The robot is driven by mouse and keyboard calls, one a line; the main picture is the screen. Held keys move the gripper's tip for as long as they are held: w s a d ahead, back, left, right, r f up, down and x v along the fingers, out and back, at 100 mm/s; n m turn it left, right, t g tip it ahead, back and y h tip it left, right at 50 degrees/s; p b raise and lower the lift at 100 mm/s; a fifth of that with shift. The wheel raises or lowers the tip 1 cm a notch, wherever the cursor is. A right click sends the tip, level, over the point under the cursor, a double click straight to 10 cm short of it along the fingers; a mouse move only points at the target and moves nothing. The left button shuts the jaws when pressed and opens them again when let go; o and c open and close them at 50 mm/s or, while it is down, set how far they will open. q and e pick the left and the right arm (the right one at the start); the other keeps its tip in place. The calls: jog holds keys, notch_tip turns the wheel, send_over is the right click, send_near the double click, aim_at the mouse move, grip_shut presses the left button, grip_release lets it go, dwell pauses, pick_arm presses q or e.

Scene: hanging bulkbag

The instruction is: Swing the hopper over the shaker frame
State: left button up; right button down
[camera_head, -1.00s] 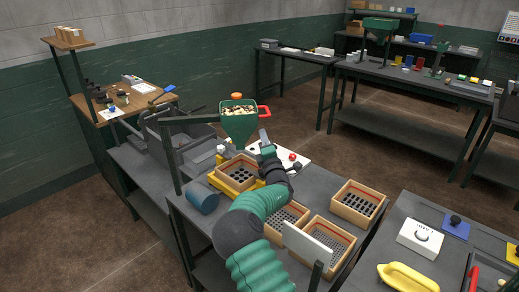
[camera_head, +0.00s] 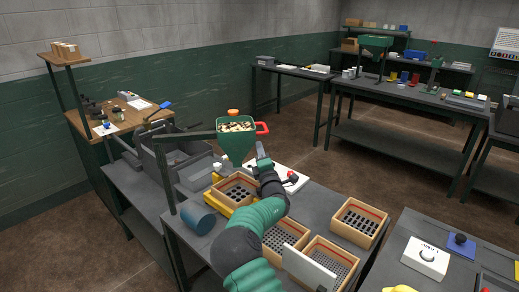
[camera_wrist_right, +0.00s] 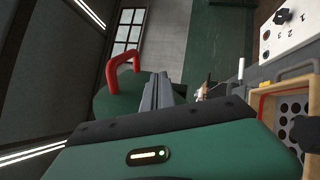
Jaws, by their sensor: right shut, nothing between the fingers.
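The green hopper (camera_head: 236,142), filled with pale and brown pieces, hangs at the end of a dark swing arm (camera_head: 185,136). Its red handle (camera_head: 262,128) sticks out on the right. The yellow shaker frame (camera_head: 215,194) stands on the bench below, with a wooden sieve box (camera_head: 235,188) on it. My right gripper (camera_head: 260,148) is shut and empty, just below and in front of the handle. In the right wrist view the gripper fingers (camera_wrist_right: 163,90) are beside the hopper (camera_wrist_right: 112,100), right of the red handle (camera_wrist_right: 122,66). My left gripper is not in view.
Several other wooden sieve boxes (camera_head: 358,221) stand on the same bench, with a blue cylinder (camera_head: 197,218) at its left. A white panel (camera_head: 308,268) stands near the front. A grey bin (camera_head: 170,155) is behind the swing arm.

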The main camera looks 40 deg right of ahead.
jog(key=v, duration=0.6)
jog(key=shift+s+f, duration=0.2)
jog(key=shift+s, duration=0.05)
jog(key=shift+r, duration=0.1)
